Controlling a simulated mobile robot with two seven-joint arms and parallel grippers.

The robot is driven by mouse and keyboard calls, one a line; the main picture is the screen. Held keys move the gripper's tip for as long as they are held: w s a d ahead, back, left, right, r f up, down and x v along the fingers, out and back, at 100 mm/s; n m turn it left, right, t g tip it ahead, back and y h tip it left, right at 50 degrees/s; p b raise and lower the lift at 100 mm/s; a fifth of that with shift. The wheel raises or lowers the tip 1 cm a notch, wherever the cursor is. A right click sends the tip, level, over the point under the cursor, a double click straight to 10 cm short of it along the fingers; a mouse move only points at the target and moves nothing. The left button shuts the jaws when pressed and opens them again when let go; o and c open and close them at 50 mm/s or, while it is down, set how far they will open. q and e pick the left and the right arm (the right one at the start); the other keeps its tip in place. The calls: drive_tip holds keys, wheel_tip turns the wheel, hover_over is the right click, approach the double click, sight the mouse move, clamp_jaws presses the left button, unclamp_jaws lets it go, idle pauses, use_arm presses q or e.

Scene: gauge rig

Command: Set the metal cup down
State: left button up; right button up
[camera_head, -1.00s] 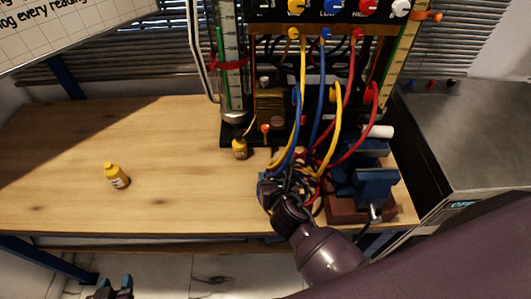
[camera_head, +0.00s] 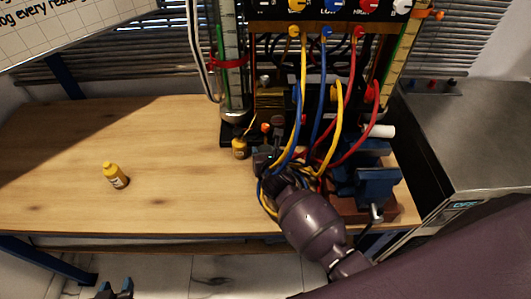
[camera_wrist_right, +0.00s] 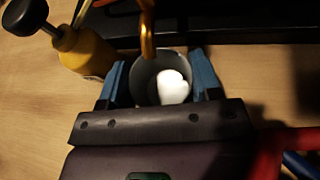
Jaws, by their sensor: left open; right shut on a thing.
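The metal cup (camera_wrist_right: 147,78) is grey and round, seen from above in the right wrist view, with a bright white patch inside it. My right gripper (camera_wrist_right: 160,82) is shut on it, with one blue finger on each side. In the head view my right gripper (camera_head: 264,158) is over the table in front of the gauge rig, and the cup is hidden or too small to make out. I cannot tell whether the cup touches the table. My left gripper (camera_head: 115,289) is open and empty at the bottom edge, below the table's front edge.
A yellow bottle (camera_head: 239,148) stands close to my right gripper, also in the right wrist view (camera_wrist_right: 86,52). Hoses hang from the rig around my right arm. A blue vise (camera_head: 376,183) is at right. The table's left (camera_head: 60,150) is mostly clear.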

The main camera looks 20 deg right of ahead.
drive_tip(key=shift+f, duration=0.15)
drive_tip(key=o, duration=1)
drive_tip(key=shift+r, duration=0.2)
drive_tip(key=shift+s+r, duration=0.1)
drive_tip(key=shift+s, duration=0.1)
drive_tip(key=p+v, duration=0.1)
drive_tip(key=v, duration=0.9)
drive_tip(key=shift+r+p, duration=0.1)
drive_tip(key=shift+p, duration=0.3)
drive_tip(key=shift+s+r, duration=0.25)
drive_tip(key=shift+s, duration=0.35)
drive_tip(key=shift+a, duration=0.1)
